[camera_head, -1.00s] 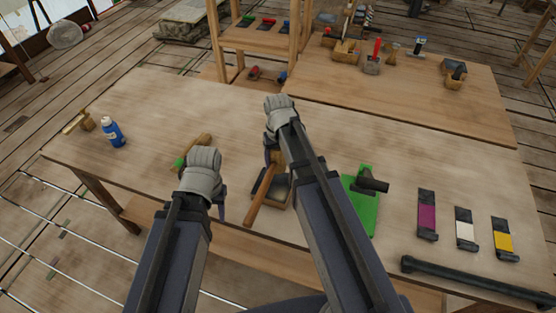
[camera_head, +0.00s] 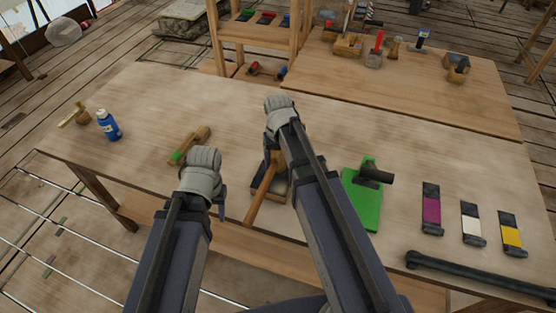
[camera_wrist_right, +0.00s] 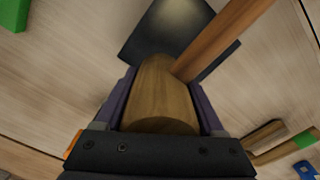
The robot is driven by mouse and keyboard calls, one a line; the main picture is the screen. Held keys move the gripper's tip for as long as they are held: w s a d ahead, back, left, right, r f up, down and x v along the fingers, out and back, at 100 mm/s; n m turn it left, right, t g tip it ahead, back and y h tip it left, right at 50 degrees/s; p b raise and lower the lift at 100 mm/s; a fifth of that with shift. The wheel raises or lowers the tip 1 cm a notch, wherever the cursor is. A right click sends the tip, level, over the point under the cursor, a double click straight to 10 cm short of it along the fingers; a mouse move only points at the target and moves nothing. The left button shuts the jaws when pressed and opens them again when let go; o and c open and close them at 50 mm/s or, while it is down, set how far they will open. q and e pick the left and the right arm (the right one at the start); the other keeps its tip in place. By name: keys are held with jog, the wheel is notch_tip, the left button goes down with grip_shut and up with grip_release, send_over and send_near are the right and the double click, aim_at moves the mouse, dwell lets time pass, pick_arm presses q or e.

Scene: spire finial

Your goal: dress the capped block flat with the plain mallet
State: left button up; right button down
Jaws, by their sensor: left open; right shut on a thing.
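The plain wooden mallet is held in my right gripper (camera_wrist_right: 163,92), which is shut on its head (camera_wrist_right: 158,100). Its handle (camera_head: 262,192) slants toward the table's front edge in the head view. A dark, square-topped block (camera_head: 285,188) sits on the table beneath the mallet, partly hidden by it and my right arm. It also shows as a dark square (camera_wrist_right: 160,28) in the right wrist view. I cannot tell whether mallet and block touch. My left gripper (camera_head: 221,203) is open and empty near the front edge. Another mallet (camera_head: 190,145), with a green band, lies beyond it.
A green board (camera_head: 362,205) with a black tool (camera_head: 372,175) lies right of my right arm. Magenta (camera_head: 431,208), white (camera_head: 471,225) and yellow (camera_head: 511,236) strips and a dark bar (camera_head: 480,277) lie further right. A blue bottle (camera_head: 109,125) stands left. The table's left-middle is mostly clear.

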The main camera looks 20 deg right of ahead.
aim_at(278, 152)
jog(key=shift+r, duration=0.1)
notch_tip(278, 152, up, 4)
jog(key=p, duration=0.4)
jog(key=shift+r, duration=0.1)
dwell(0.4)
notch_tip(278, 152, down, 6)
jog(key=b, duration=0.5)
jog(key=shift+r, duration=0.25)
jog(key=shift+r+p, duration=0.45)
jog(key=shift+r, duration=0.15)
notch_tip(278, 152, up, 4)
jog(key=p, duration=0.4)
jog(key=shift+r, duration=0.1)
